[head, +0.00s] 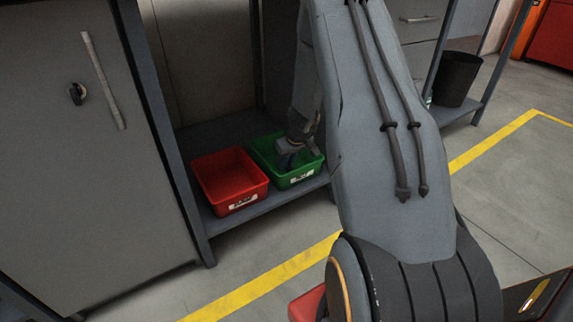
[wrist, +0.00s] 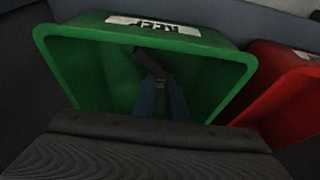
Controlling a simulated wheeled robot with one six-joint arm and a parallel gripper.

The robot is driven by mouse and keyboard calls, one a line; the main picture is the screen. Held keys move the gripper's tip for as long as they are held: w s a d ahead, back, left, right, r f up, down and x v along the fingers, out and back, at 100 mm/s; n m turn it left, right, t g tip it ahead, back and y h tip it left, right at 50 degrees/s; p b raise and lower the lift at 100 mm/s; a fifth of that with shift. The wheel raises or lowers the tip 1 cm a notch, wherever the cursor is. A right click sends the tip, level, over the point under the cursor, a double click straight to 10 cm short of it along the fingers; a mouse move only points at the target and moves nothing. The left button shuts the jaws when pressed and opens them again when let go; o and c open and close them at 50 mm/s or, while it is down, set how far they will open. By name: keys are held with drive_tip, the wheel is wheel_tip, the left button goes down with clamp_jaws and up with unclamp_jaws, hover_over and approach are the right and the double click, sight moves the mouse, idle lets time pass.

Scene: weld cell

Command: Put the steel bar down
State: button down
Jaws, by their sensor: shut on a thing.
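My gripper (head: 287,160) reaches down into the green bin (head: 313,174) on the low shelf. In the wrist view its two bluish fingers (wrist: 161,92) are close together inside the green bin (wrist: 90,45). They are shut on a short dark piece, the steel bar (wrist: 148,62), which sits tilted at the fingertips. Whether the bar touches the bin's floor or wall I cannot tell. In the head view the bar cannot be made out behind my gripper and the bin wall.
A red bin (head: 208,181) stands close beside the green one and shows at the right of the wrist view (wrist: 285,85). Both stand on a grey shelf (head: 270,206) between table legs. A grey cabinet (head: 60,160) is at left. A black bucket (head: 457,80) stands farther right.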

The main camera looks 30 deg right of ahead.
drive_tip(key=shift+f+b, duration=0.45)
drive_tip(key=shift+b, duration=0.25)
drive_tip(key=c, duration=1.8)
unclamp_jaws()
drive_tip(key=shift+o, duration=0.2)
drive_tip(key=shift+r+p, duration=0.8)
drive_tip(key=shift+p, duration=0.4)
drive_tip(key=p+v, duration=0.5)
drive_tip(key=v, duration=0.6)
drive_tip(key=shift+r, duration=0.3)
drive_tip(key=shift+s, duration=0.15)
